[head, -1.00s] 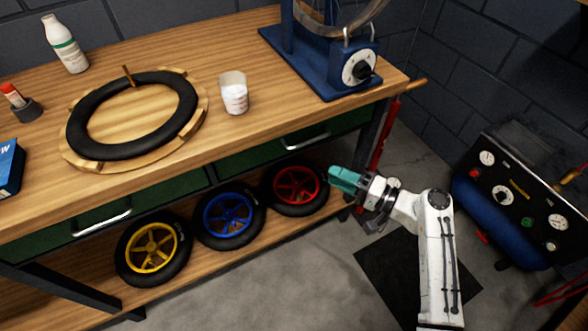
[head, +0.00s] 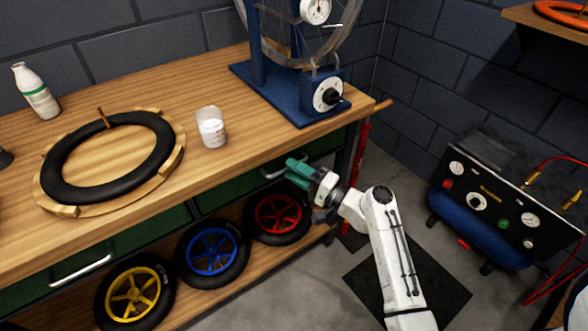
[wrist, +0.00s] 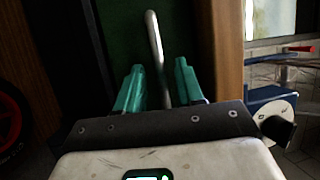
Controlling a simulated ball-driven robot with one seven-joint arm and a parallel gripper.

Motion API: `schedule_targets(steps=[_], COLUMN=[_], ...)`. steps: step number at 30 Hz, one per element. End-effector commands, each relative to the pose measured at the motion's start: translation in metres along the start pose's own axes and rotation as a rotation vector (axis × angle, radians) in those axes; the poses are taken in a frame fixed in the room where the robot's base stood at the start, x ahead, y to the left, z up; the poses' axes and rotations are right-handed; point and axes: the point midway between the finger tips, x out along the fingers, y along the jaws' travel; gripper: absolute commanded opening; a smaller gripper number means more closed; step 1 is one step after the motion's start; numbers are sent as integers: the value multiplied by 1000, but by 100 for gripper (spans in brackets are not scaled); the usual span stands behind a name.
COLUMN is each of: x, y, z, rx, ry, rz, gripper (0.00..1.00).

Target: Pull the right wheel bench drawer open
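The right bench drawer has a green front (head: 236,192) under the wooden top and looks closed. Its silver bar handle (head: 271,174) shows partly beside my gripper (head: 298,171), which hides the rest. In the wrist view the handle (wrist: 154,40) runs between the two teal fingers of my gripper (wrist: 159,88). The fingers are open, with a gap on each side of the bar. I cannot tell whether either finger touches it.
The left drawer has its own silver handle (head: 80,269). Yellow, blue and red wheels stand on the lower shelf, the red wheel (head: 278,215) below my gripper. A blue truing stand (head: 275,95) sits on the bench. A compressor (head: 490,205) stands right; grey floor lies between.

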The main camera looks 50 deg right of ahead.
Motion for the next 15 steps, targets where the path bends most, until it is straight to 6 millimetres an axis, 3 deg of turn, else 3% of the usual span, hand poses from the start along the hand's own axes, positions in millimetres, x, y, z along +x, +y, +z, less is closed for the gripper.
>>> schedule_targets(steps=[11, 15], x=[6, 6], y=[0, 0], z=[0, 0], rx=[-1, -1], ry=[1, 1], rz=[0, 0], gripper=[37, 25])
